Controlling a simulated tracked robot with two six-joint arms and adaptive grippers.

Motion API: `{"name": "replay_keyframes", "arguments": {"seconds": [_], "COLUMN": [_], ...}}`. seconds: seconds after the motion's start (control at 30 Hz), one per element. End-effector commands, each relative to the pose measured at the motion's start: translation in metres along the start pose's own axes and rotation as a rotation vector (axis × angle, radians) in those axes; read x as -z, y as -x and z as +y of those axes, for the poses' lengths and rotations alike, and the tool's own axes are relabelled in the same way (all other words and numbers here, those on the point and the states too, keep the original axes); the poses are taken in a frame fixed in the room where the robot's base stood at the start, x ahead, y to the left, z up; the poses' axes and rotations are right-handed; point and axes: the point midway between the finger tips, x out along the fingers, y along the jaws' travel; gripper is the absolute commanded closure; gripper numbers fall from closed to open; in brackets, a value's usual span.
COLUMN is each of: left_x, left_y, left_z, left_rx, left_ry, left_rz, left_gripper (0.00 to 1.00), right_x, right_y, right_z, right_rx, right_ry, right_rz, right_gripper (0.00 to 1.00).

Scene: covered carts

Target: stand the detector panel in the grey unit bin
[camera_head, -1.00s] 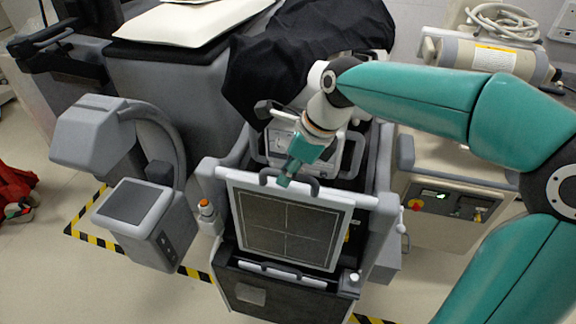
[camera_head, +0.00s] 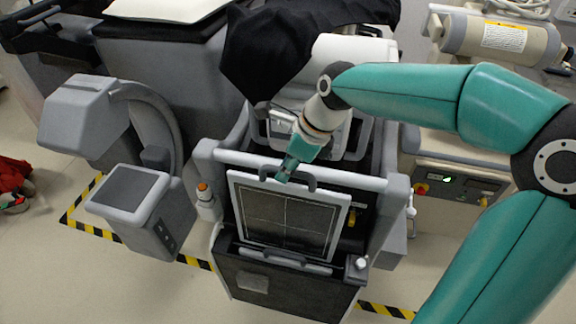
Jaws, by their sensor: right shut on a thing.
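The detector panel (camera_head: 287,221) is a dark square plate with a pale frame, fine cross lines and a dark handle on top. My right gripper (camera_head: 284,176) is shut on that handle and holds the panel nearly upright. The grey unit bin (camera_head: 280,290) is at the front of the grey cart, below the panel. The panel's lower edge is at the bin's opening, behind its front wall; how deep it sits is hidden. My left gripper is not in view.
A pale rail (camera_head: 365,182) of the cart runs behind the panel. A bottle with an orange cap (camera_head: 205,195) stands at its left side. A grey unit with a curved arm (camera_head: 140,200) is to the left. A black cloth (camera_head: 275,50) hangs behind. Striped tape (camera_head: 195,262) marks the floor.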

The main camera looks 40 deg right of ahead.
Motion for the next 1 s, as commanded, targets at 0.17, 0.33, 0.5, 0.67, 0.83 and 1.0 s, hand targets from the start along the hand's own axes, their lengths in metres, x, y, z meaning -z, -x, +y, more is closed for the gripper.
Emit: {"name": "replay_keyframes", "arguments": {"seconds": [0.17, 0.33, 0.5, 0.67, 0.83, 1.0], "left_x": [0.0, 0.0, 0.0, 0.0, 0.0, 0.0], "left_y": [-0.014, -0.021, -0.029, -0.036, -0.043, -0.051], "left_z": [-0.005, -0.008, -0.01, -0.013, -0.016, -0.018], "left_rx": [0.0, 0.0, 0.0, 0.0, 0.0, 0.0], "left_ry": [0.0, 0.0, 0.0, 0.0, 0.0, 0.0], "left_rz": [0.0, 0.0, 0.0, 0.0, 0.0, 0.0], "left_gripper": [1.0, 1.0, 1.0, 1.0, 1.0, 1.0], "right_x": [0.004, 0.008, 0.012, 0.016, 0.02, 0.024], "right_y": [-0.012, -0.021, -0.032, -0.042, -0.052, -0.062], "right_z": [-0.001, -0.001, -0.001, -0.001, -0.001, -0.001], "right_rx": [0.005, 0.004, 0.005, 0.004, 0.004, 0.005], "right_ry": [0.001, 0.001, 0.001, 0.001, 0.0, 0.0], "right_rz": [-0.006, -0.006, -0.006, -0.006, -0.005, -0.006], "right_gripper": [1.0, 1.0, 1.0, 1.0, 1.0, 1.0]}}
